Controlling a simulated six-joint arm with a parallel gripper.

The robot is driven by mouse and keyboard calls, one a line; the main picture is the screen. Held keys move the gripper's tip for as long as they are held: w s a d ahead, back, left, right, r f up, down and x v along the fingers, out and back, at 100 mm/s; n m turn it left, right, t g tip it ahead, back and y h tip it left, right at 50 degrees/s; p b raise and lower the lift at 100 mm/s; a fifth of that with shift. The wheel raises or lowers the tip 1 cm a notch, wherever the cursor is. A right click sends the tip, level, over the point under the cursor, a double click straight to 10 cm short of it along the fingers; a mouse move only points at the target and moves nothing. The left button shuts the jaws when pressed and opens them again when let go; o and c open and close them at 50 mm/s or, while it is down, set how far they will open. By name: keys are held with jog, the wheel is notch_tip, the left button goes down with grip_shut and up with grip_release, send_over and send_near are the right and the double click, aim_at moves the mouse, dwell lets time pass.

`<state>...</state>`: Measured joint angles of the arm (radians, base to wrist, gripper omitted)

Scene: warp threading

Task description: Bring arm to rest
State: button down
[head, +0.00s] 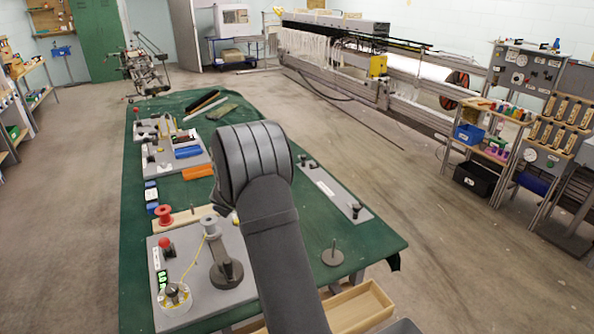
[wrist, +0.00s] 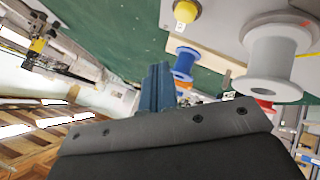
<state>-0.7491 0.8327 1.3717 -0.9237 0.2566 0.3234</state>
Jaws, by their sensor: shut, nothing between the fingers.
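My arm reaches over the green-covered table (head: 140,245) in the head view, and its dark rounded joint hides most of my gripper there. In the wrist view my gripper's blue-grey fingers (wrist: 155,88) are together and empty. A grey spool (wrist: 275,60) is close to the right of the fingers, apart from them. The same grey spool (head: 210,224) stands on the near grey board in the head view, with a yellow thread running down from it to a white cup-like holder (head: 174,297).
A board (head: 335,190) and a round base with a pin (head: 333,256) are to the right. A wooden tray (head: 362,307) is at the front. The table between right board and pin is clear.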

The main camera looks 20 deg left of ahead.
jog(key=shift+f, duration=0.5)
notch_tip(320, 180, up, 5)
jog(key=shift+r, duration=0.2)
